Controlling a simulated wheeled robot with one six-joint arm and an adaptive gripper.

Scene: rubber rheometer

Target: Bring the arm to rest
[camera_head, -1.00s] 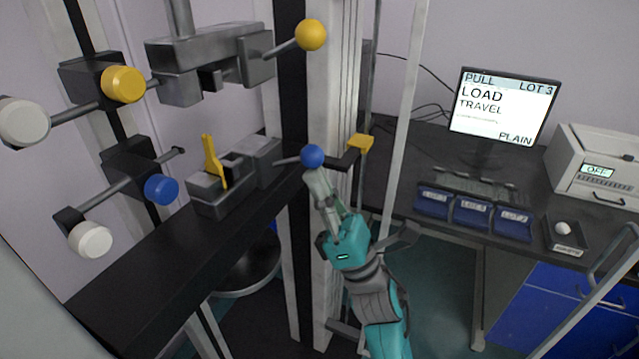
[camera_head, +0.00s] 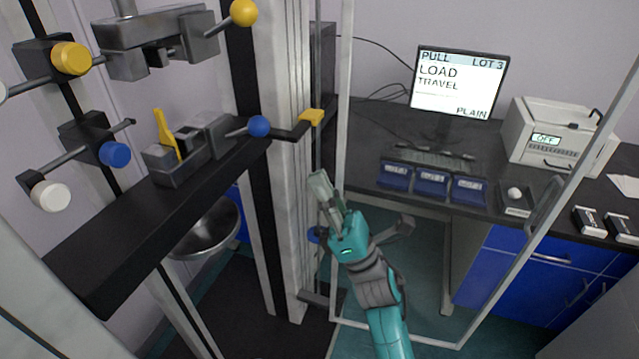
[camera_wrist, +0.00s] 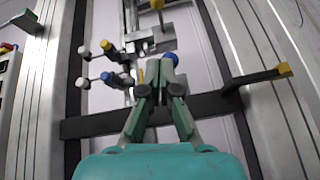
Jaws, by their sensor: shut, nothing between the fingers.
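My gripper (camera_head: 325,190) is at the end of my teal arm, raised in front of the white upright of the test frame. Its fingers are shut with nothing between them. It stands to the right of the blue ball knob (camera_head: 259,126) and apart from it in the head view. In the wrist view my gripper (camera_wrist: 160,75) points up toward the machine. The blue knob (camera_wrist: 171,58) there is partly behind the fingertips.
The test frame's black crossbeam (camera_head: 130,225) carries a clamp with a yellow piece (camera_head: 165,130). A yellow-tipped bracket (camera_head: 311,117) sticks out from the upright. Behind, a dark bench holds a monitor (camera_head: 457,85), blue bins (camera_head: 431,182) and a white device (camera_head: 560,135).

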